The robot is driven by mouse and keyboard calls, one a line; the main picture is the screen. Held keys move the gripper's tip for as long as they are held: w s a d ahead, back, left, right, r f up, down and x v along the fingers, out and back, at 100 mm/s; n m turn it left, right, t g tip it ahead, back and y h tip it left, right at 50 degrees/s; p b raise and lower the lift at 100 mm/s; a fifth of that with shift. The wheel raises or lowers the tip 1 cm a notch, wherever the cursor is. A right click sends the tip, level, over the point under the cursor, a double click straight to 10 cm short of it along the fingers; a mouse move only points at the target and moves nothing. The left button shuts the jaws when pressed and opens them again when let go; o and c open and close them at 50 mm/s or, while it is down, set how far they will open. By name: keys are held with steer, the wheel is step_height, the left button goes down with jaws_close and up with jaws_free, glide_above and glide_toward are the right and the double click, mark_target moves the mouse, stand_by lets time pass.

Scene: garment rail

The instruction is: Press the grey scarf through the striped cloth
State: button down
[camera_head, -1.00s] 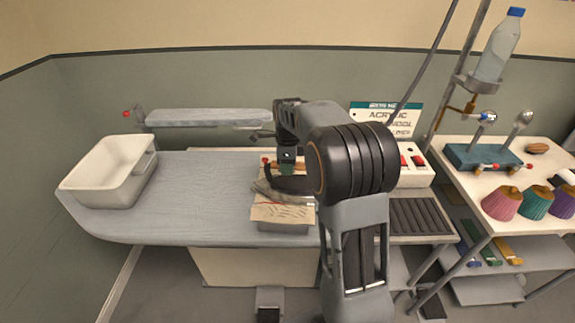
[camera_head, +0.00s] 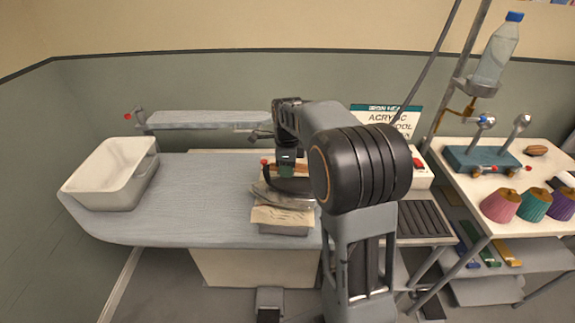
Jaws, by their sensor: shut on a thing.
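My gripper (camera_head: 287,163) is shut on the handle of a grey iron (camera_head: 268,193) over the ironing board. The iron's body lies over the back part of the cloth; whether it presses firmly on it I cannot tell. The striped cloth (camera_head: 281,217), beige with faint marks, shows in front of the iron. The grey scarf (camera_head: 284,230) shows as a grey edge below the cloth's front; the rest of it is hidden under the cloth. My arm hides the right side of the cloth and iron.
The blue-grey ironing board (camera_head: 200,215) is bare on the left, with a white basin (camera_head: 112,172) at its far left. A narrow sleeve board (camera_head: 207,118) stands behind.

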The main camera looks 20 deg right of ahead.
steer(key=shift+s+a+r+b, duration=0.1)
steer(key=shift+s+a+b, duration=0.4)
steer(key=shift+s, duration=0.6)
steer(key=shift+s+a+b, duration=0.2)
steer(key=shift+s+a, duration=0.5)
steer(key=shift+s, duration=0.4)
steer(key=shift+f+b, duration=0.75)
steer(key=shift+f, duration=0.4)
steer(key=shift+s+f, duration=0.1)
stand_by(1.3)
step_height(320, 180, up, 7)
steer(key=p, duration=0.6)
steer(key=shift+r, duration=0.2)
stand_by(0.5)
